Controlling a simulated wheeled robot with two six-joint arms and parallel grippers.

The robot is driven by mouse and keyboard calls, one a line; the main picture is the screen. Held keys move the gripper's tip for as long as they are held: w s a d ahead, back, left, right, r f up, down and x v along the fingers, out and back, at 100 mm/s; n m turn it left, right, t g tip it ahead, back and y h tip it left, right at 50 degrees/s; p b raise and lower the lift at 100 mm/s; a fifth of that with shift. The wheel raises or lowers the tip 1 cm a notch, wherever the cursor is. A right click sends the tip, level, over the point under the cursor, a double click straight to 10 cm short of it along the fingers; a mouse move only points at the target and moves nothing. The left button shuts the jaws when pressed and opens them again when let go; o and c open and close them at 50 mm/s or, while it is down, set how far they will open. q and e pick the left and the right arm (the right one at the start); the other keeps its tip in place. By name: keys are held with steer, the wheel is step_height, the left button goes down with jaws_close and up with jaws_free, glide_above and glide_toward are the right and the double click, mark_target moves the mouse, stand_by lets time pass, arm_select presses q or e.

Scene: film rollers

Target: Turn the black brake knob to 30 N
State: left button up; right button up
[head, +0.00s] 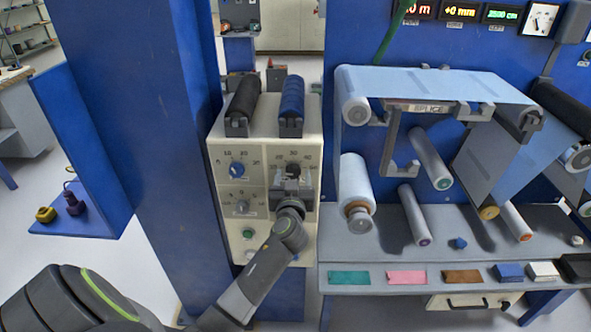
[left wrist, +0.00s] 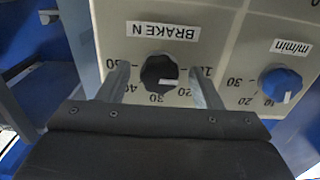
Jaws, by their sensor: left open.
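The black brake knob (left wrist: 159,73) sits on the cream control panel (head: 229,212), under a "BRAKE N" label (left wrist: 163,31) that appears upside down in the left wrist view. In the head view the knob (head: 293,169) is partly covered by my left gripper (head: 292,182). My left gripper is open, with one finger on each side of the knob; gaps show between the fingers and the knob in the left wrist view. Whether the fingertips reach past its face is unclear. My right gripper is out of view.
A black roller (head: 243,97) and a blue roller (head: 291,97) lie on top. A blue column (head: 165,150) stands left; the film machine (head: 420,150) is right.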

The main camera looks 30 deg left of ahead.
arm_select(q)
steer(key=shift+s+d+r, duration=0.1)
steer(key=shift+c, duration=0.7)
steer(key=c, duration=0.9)
steer(key=shift+o, duration=0.2)
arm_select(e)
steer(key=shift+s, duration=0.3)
